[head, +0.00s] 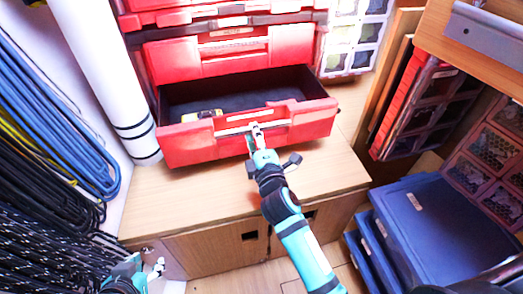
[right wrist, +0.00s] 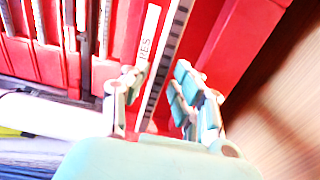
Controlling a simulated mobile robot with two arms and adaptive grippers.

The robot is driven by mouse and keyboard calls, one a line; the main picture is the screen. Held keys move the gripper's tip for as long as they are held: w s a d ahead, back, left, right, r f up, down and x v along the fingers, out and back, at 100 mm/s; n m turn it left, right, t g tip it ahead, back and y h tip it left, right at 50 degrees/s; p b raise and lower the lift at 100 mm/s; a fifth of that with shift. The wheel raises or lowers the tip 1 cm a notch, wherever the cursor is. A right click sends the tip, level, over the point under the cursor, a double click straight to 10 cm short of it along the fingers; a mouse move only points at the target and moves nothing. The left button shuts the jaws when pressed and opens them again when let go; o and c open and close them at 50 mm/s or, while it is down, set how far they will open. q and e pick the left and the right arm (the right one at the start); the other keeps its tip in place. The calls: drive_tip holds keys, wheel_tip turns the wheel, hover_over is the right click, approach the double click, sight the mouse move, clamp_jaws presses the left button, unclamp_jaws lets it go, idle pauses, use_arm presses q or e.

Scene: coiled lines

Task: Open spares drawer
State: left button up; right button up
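The red spares drawer (head: 190,145) is pulled well out of the red drawer stack, over the wooden counter. Its dark inside shows, with a small yellow and black item (head: 207,115) near the front left. My right gripper (head: 256,130) is at the middle of the drawer front, its fingers on the handle bar (head: 236,129). In the right wrist view its fingers (right wrist: 163,98) stand either side of the pale handle strip, beside a partly hidden label ending in "RES". My left gripper (head: 148,266) is low at the left, empty, fingers apart, below the counter edge.
A closed red drawer (head: 190,60) sits above. A white roll (head: 105,70) and coiled blue and black lines (head: 45,110) are at left. Blue bins (head: 440,225) stand at lower right, a red-edged organiser (head: 400,105) above them. The wooden counter (head: 210,195) is clear in front.

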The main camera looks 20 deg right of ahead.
drive_tip(key=s, duration=0.9)
drive_tip(key=shift+s, duration=0.1)
